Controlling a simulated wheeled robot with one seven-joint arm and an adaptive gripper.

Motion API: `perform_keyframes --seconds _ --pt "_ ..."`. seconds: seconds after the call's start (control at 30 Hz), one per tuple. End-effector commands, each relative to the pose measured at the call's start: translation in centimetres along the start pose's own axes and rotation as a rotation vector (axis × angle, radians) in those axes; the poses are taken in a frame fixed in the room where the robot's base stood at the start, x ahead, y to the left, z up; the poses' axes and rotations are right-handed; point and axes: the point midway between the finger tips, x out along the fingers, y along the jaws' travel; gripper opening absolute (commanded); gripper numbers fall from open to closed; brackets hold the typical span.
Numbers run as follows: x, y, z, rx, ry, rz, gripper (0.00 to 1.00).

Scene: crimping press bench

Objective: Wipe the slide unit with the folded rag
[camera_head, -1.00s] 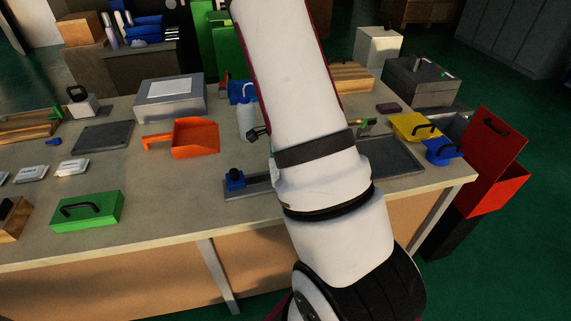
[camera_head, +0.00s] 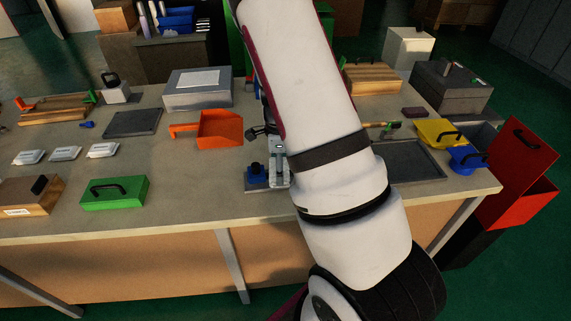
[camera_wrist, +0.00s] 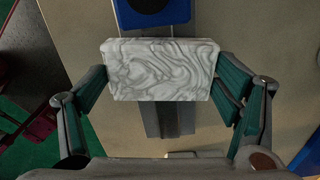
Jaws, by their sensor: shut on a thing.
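The folded rag (camera_wrist: 163,69) is a grey-white marbled block in the wrist view. My gripper (camera_wrist: 163,75) is shut on it, with a green-padded finger at each end. The slide unit (camera_wrist: 168,118) shows beneath the rag as a grey rail strip, with a blue part and dark round knob at the top edge. The rag hides the middle of it, and contact between them cannot be told. In the head view the blue part of the slide unit (camera_head: 256,176) stands near the bench's front edge. My arm covers the rag and most of my gripper there.
An orange dustpan (camera_head: 218,130) lies left of the slide unit, and a green case (camera_head: 114,196) is at the front left. A grey tray (camera_head: 411,162) and yellow and blue bins (camera_head: 437,131) are to the right. Bare bench top lies between the green case and slide unit.

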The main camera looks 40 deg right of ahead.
Motion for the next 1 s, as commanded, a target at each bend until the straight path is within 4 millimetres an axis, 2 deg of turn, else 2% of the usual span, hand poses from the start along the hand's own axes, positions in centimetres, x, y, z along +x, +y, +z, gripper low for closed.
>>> perform_keyframes --seconds 0.5,0.83,1.0 --pt "0.0 -0.6 -4.0 0.002 0.001 -0.001 0.52" --pt "0.0 -0.7 -5.0 0.002 0.001 -0.001 0.52" --pt "0.1 -0.9 -6.5 0.004 0.001 -0.001 0.52"
